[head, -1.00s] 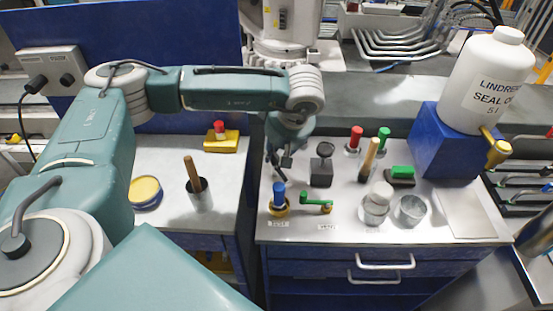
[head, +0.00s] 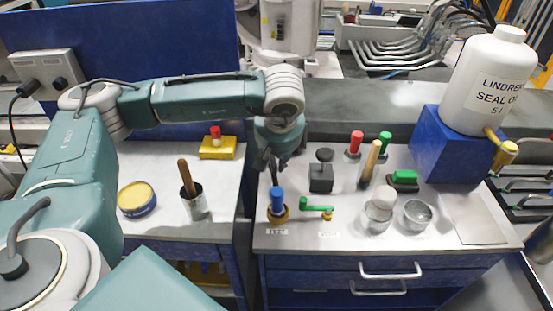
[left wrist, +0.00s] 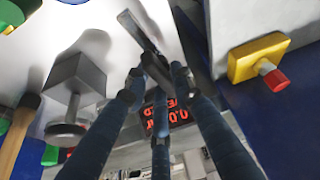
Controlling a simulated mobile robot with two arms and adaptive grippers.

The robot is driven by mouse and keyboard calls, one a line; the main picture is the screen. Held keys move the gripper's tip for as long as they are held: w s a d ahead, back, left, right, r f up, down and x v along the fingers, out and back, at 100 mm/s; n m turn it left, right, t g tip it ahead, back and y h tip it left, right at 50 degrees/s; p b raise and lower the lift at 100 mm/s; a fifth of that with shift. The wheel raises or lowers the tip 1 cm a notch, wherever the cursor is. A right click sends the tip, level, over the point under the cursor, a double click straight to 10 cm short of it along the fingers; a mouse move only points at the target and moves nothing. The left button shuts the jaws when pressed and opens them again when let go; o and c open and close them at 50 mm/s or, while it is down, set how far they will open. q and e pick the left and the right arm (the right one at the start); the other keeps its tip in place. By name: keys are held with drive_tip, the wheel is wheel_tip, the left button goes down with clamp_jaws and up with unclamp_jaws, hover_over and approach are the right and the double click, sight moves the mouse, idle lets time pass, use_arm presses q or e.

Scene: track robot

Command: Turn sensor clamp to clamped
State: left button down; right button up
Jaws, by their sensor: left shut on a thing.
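My left gripper (head: 271,166) reaches down at the left rear part of the right-hand worktop, behind a blue-topped piece in a brass ring (head: 277,203). In the left wrist view its dark fingers (left wrist: 150,78) come together on a grey flat bar (left wrist: 138,30), which looks like a lever. I cannot tell for sure whether this bar is the sensor clamp's handle; its base is hidden by the fingers. A red digital display (left wrist: 168,115) shows beyond the fingers. My right gripper is not in view.
A black block with a round knob (head: 321,178) stands right of the gripper. A green lever (head: 317,208) lies in front. Red and green handled tools, metal cups (head: 417,214) and a blue stand (head: 440,150) are further right. A yellow block (head: 217,149) sits on the left worktop.

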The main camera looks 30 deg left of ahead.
sight(276, 182)
use_arm(q)
drive_tip(key=shift+a+r, duration=0.1)
drive_tip(key=shift+a, duration=0.15)
drive_tip(key=c, duration=1.6)
unclamp_jaws()
drive_tip(key=shift+s, duration=0.1)
drive_tip(key=shift+d+r, duration=0.2)
drive_tip(key=shift+r, duration=0.2)
drive_tip(key=v, duration=1.1)
drive_tip(key=shift+s, duration=0.15)
